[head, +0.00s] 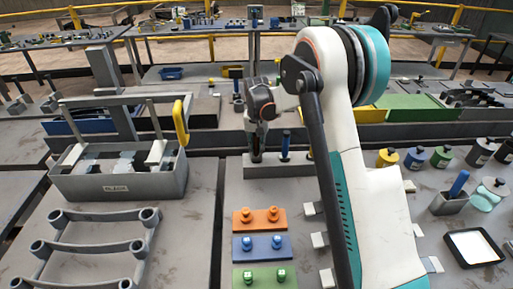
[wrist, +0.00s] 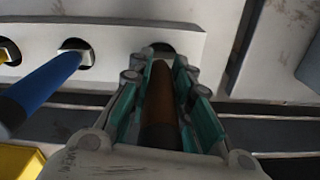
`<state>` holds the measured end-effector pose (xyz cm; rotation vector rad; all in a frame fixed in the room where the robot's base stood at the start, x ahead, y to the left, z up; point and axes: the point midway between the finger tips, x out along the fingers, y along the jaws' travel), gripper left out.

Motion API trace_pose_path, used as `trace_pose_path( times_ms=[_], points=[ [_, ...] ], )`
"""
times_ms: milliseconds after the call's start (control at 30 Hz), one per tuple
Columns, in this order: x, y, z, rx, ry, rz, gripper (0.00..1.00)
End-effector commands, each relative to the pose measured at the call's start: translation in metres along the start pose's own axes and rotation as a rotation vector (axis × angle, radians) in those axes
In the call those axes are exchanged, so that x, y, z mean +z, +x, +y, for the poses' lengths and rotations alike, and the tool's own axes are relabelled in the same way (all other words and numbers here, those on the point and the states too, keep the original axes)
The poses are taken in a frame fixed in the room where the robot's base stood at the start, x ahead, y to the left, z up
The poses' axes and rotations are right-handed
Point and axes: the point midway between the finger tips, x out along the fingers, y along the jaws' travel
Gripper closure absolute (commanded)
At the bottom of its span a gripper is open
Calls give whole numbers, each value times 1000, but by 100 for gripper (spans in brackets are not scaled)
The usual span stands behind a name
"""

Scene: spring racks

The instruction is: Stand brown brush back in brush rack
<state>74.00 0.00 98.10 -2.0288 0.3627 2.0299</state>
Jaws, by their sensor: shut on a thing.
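My gripper (wrist: 157,70) is shut on the brown brush (wrist: 160,105), which lies between its teal finger pads in the wrist view. The brush's far end is close to a dark hole (wrist: 162,48) in the pale brush rack (wrist: 110,38). I cannot tell whether the end is inside the hole. In the head view my gripper (head: 257,132) is over the left end of the grey rack (head: 275,170), with the dark brush (head: 256,154) below it, roughly upright. A blue brush (head: 286,143) stands in the rack beside it, and also shows in the wrist view (wrist: 45,85).
Orange (head: 258,219), blue (head: 262,246) and green (head: 264,277) plates with pegs lie in front of the rack. A grey bin (head: 120,183) with a yellow handle stands left. Several coloured jars and a small cup (head: 449,204) stand right. My arm hides the rack's right end.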

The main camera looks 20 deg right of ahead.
Motion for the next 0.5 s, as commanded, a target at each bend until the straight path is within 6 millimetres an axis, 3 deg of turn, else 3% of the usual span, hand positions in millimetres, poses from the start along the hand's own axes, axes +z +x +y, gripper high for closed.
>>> trace_pose_path(
  times_ms=[500],
  points=[
    [0, 10, 0, 0, 0, 0, 100]
  ],
)
